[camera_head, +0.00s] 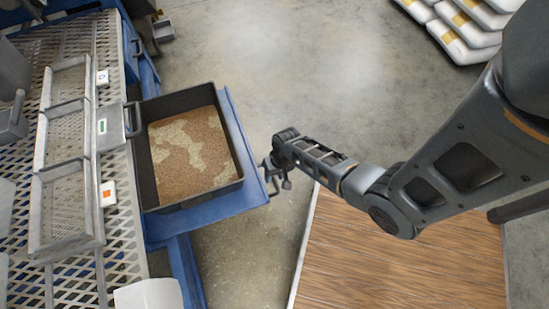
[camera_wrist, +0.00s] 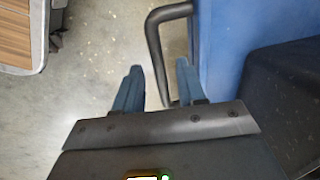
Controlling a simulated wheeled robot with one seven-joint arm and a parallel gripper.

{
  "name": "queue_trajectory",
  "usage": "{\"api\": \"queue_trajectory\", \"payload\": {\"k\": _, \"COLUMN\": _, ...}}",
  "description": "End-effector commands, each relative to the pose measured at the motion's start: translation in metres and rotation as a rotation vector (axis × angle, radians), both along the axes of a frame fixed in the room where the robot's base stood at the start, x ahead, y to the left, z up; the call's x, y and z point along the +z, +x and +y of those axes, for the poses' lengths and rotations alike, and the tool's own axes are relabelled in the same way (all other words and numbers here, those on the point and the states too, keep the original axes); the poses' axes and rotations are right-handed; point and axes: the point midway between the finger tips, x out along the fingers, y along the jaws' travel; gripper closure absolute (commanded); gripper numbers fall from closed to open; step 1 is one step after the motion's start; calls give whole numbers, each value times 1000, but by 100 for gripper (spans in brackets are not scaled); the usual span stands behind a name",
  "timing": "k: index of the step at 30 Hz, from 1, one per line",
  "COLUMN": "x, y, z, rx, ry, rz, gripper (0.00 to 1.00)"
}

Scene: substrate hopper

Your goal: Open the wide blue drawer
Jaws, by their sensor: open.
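The wide blue drawer (camera_head: 232,130) stands pulled out from the blue frame toward the right in the head view. It carries a black bin (camera_head: 180,96) of brown and pale granular substrate. Its blue front (camera_wrist: 218,50) is at the upper right in the wrist view. A dark bar handle (camera_wrist: 155,45) stands out from that front. My gripper (camera_wrist: 157,68) is open, with the handle bar between its two blue-grey fingers; I cannot tell whether either touches it. In the head view my gripper (camera_head: 276,178) is at the drawer's front edge, partly hidden by my wrist.
A perforated metal deck (camera_head: 110,225) with grey trays (camera_head: 68,160) is at left. A wood-topped surface (camera_head: 400,262) lies at the lower right, with white sacks (camera_head: 462,30) at the upper right. Concrete floor (camera_head: 300,60) is clear beyond the drawer.

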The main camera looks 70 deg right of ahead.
Motion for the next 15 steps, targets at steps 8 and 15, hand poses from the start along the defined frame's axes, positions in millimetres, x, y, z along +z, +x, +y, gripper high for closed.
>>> {"api": "queue_trajectory", "payload": {"k": 8, "x": 9, "y": -1, "z": -1, "rx": 0, "ry": -1, "rz": -1, "gripper": 60}}
{"api": "queue_trajectory", "payload": {"k": 15, "x": 48, "y": -7, "z": -5, "rx": 0, "ry": -2, "rz": -1, "gripper": 60}}
